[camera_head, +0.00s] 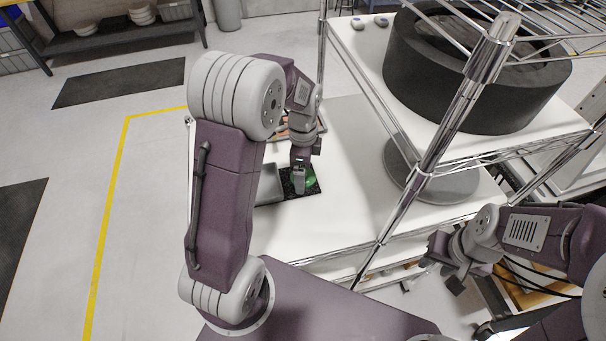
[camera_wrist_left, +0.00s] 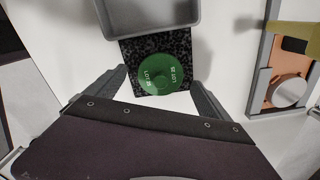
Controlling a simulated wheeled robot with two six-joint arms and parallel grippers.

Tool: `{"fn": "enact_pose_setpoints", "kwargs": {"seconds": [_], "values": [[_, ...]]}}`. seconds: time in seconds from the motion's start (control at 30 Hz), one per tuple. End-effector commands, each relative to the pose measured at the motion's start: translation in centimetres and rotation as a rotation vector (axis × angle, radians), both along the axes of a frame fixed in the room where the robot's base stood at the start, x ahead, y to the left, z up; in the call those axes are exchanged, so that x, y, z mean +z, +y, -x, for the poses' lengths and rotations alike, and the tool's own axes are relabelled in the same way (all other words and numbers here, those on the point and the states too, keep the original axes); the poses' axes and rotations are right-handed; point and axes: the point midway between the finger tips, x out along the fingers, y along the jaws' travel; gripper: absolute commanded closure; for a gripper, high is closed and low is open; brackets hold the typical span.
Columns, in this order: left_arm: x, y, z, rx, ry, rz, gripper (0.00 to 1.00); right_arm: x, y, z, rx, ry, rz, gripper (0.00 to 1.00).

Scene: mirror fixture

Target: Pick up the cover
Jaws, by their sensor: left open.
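In the head view the cover (camera_head: 311,178) shows partly, beside my left gripper (camera_head: 299,185), on the pad (camera_head: 313,191). In the left wrist view my left gripper (camera_wrist_left: 158,80) is open and empty. Its fingers stand on either side of the cover's near part, with the cover between and beyond them. My right gripper (camera_head: 445,270) is at the lower right, apart from the cover, with its fingers spread and nothing between them.
A grey tray (camera_wrist_left: 150,31) adjoins the pad's far side. A framed holder (camera_wrist_left: 262,75) with an orange panel and a round mirror-like disc (camera_wrist_left: 290,92) lies to the right. Chrome shelf posts (camera_head: 430,160) and a large black ring (camera_head: 440,95) stand right of my left arm.

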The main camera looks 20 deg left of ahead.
Motion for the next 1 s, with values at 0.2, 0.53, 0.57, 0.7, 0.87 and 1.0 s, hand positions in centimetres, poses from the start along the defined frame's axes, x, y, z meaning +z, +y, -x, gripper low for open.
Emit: {"fn": "enact_pose_setpoints", "kwargs": {"seconds": [0.2,0.53,0.57,0.7,0.87,1.0], "values": [[-1.2,0.0,0.0,0.000,-0.001,0.000,0.08,0.1,0.0,0.0,0.000,0.000,0.000,0.64],[-1.2,0.0,0.0,0.000,0.000,0.000,0.70,0.0,0.0,0.0,0.000,0.000,0.000,0.64],[-1.2,0.0,0.0,0.000,0.000,0.000,0.70,0.0,0.0,0.0,0.000,0.000,0.000,0.64],[-1.2,0.0,0.0,0.000,0.000,0.000,0.70,0.0,0.0,0.0,0.000,0.000,0.000,0.64],[-0.6,0.0,-0.1,0.000,-0.003,0.000,0.70,0.0,0.0,0.0,0.000,0.000,0.000,0.64],[2.4,0.0,-0.2,0.000,-0.008,0.000,0.70,-0.1,0.0,0.0,0.000,0.000,0.000,0.64]]}}
